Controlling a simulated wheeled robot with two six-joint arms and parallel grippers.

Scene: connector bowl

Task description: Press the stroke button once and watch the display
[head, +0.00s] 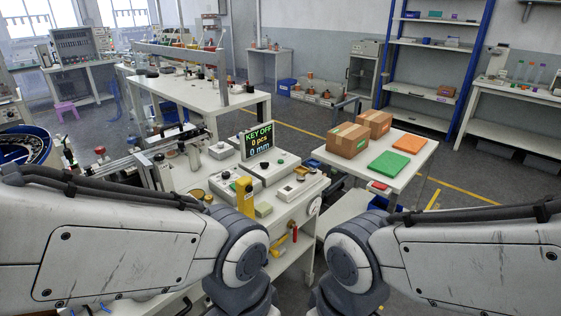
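A small dark display (257,140) stands upright on the white machine bench (285,207) in the middle of the head view. It reads "KEY OFF" in green, "0 pcs" in yellow and "0 mm" in pale text. Below it is a light control box (270,172) with a dark button or knob and a green one. I cannot tell which control is the stroke button. My two arms enter from the left and right, with their dark joints near the bottom middle. Neither gripper is in view.
A yellow upright part (245,196) stands at the bench front. A metal mechanism (152,168) is on its left side. A white table (398,178) to the right holds cardboard boxes (348,139), a green mat (389,164) and an orange mat (409,144).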

